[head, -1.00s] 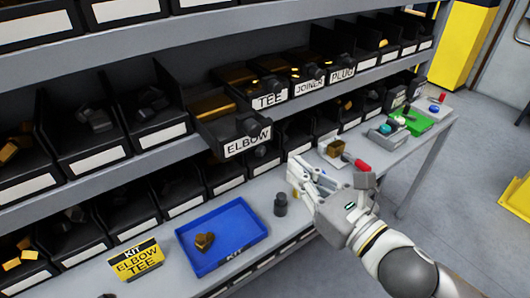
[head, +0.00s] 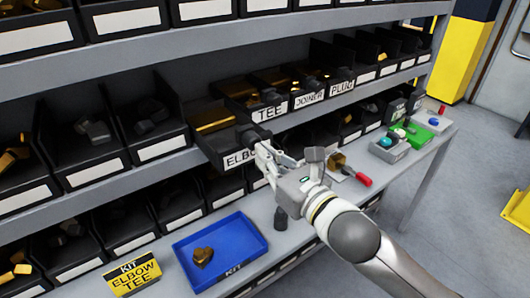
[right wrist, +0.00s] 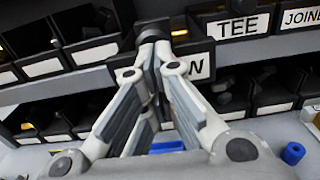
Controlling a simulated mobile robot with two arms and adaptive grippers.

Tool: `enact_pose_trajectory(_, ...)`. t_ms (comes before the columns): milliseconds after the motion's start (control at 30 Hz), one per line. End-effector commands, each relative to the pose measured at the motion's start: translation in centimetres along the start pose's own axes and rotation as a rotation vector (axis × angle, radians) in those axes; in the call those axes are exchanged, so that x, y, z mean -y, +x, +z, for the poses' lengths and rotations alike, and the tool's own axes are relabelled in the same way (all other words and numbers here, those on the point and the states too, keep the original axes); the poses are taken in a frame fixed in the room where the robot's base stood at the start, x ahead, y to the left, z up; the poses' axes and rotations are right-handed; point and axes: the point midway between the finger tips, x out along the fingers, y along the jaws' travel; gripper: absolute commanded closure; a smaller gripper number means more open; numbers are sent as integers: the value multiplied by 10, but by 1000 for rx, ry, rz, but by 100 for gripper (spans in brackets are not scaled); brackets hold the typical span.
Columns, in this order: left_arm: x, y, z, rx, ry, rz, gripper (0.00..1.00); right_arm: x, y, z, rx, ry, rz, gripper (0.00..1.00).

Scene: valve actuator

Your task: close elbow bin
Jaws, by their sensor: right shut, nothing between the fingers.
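The elbow bin (head: 217,148) is a black drawer-like bin on the middle shelf in the head view. It sticks out past the bins beside it, and its ELBOW label is partly hidden by my right gripper. My right gripper (head: 256,146) is shut and empty, with its fingertips at the bin's front by the knob. In the right wrist view the closed fingertips (right wrist: 153,48) are at the black knob (right wrist: 152,30), and they hide most of the label. Whether they touch it I cannot tell. My left gripper is not in view.
The TEE bin (head: 268,108), JOINER bin and PLUG bin stand to the right on the same shelf. Below, a blue tray (head: 220,250) with brass pieces, a yellow kit card (head: 132,276), a dark fitting (head: 280,218) and a red-handled tool (head: 362,180) lie on the worktop.

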Motion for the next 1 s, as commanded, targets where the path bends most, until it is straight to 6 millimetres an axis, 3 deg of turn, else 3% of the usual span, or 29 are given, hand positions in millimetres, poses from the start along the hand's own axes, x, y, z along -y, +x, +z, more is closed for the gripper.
enact_pose_trajectory(567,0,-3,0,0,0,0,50,0,11,1,1,0,1,100)
enact_pose_trajectory(1000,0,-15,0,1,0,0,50,0,85,2,1,-1,-1,100)
